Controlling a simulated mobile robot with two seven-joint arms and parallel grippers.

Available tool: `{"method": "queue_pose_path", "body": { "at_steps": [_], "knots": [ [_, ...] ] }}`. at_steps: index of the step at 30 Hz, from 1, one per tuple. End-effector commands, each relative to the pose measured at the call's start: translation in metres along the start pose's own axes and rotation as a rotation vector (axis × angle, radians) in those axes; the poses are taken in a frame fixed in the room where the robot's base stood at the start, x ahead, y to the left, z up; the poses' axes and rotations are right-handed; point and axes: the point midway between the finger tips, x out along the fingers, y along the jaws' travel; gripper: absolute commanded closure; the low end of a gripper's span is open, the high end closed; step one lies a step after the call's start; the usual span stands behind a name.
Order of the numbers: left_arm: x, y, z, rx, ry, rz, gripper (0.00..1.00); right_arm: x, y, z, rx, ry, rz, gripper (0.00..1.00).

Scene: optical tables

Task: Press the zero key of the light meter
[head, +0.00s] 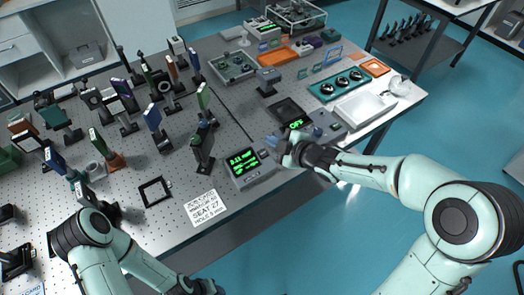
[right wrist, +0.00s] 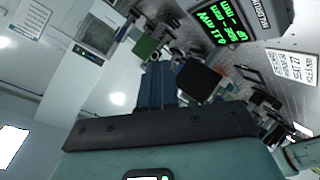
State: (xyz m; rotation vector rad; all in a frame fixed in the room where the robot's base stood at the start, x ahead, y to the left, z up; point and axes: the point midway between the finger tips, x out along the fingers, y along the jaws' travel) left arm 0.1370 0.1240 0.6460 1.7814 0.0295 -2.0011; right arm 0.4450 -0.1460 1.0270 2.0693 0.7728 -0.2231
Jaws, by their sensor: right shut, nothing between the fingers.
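The light meter (head: 252,177) is a grey box with a green lit display, at the table's front edge in the head view. Its display (right wrist: 225,38) shows upside down at the top of the right wrist view. The zero key cannot be made out in either view. My right gripper (head: 281,158) is just right of the meter; I cannot tell whether it touches it. Its blue fingers are shut and empty in the right wrist view (right wrist: 158,70). My left gripper (head: 205,287) is dark and partly cut off at the bottom edge, its fingers unclear.
A box with a green OFF display (head: 297,124) stands behind my right gripper. A printed card (head: 205,208) and a black square frame (head: 155,192) lie left of the meter. Several upright optics mounts crowd the table's left half.

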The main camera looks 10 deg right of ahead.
Motion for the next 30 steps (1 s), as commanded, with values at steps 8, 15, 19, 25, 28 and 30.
{"method": "queue_pose_path", "body": {
  "at_steps": [8, 15, 19, 25, 28, 30],
  "knots": [
    [0.009, -0.005, 0.005, -0.003, -0.008, -0.003, 0.57, 0.007, -0.008, 0.007, 0.004, -0.002, -0.003, 1.0],
    [0.037, -0.019, 0.018, -0.009, -0.026, -0.009, 0.57, 0.03, -0.027, 0.025, 0.006, -0.002, -0.005, 1.0],
    [0.05, -0.025, 0.022, -0.012, -0.033, -0.011, 0.57, 0.043, -0.035, 0.033, 0.005, -0.002, -0.003, 1.0],
    [0.064, -0.032, 0.025, -0.014, -0.039, -0.014, 0.57, 0.057, -0.044, 0.043, 0.005, -0.001, -0.001, 1.0],
    [0.067, -0.033, 0.026, -0.014, -0.04, -0.014, 0.57, 0.06, -0.045, 0.045, 0.005, -0.001, -0.001, 1.0],
    [0.068, -0.034, 0.026, -0.015, -0.041, -0.014, 0.57, 0.061, -0.046, 0.045, 0.004, -0.001, -0.001, 1.0]
  ]
}}
